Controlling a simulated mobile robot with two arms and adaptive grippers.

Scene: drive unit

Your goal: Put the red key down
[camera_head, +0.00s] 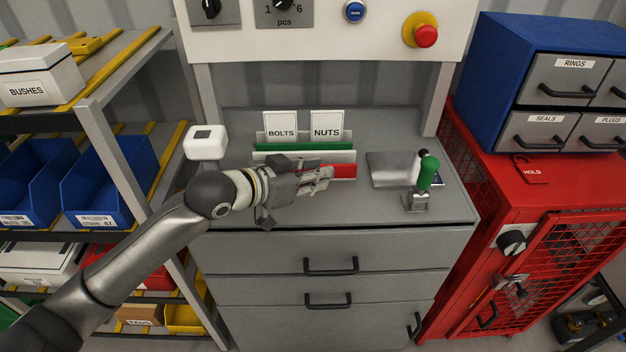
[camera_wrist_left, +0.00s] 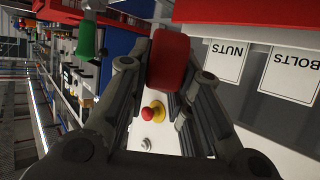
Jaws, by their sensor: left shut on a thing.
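My left gripper (camera_head: 322,180) is over the grey worktop, in front of the card rack. In the left wrist view its fingers are shut on the red key (camera_wrist_left: 168,62), a red block-like piece with rounded corners that sticks out between the fingertips. In the head view I cannot tell the key apart from the red divider (camera_head: 343,171) just behind the fingers. The wrist view does not show clearly whether the key touches anything. My right gripper is in neither view.
The rack holds green and white dividers and BOLTS (camera_head: 281,127) and NUTS (camera_head: 326,125) cards. A green-handled lever (camera_head: 428,172) stands to the right by a grey plate (camera_head: 388,170). A red cabinet (camera_head: 540,200) is at right, shelving at left. The worktop's front strip is clear.

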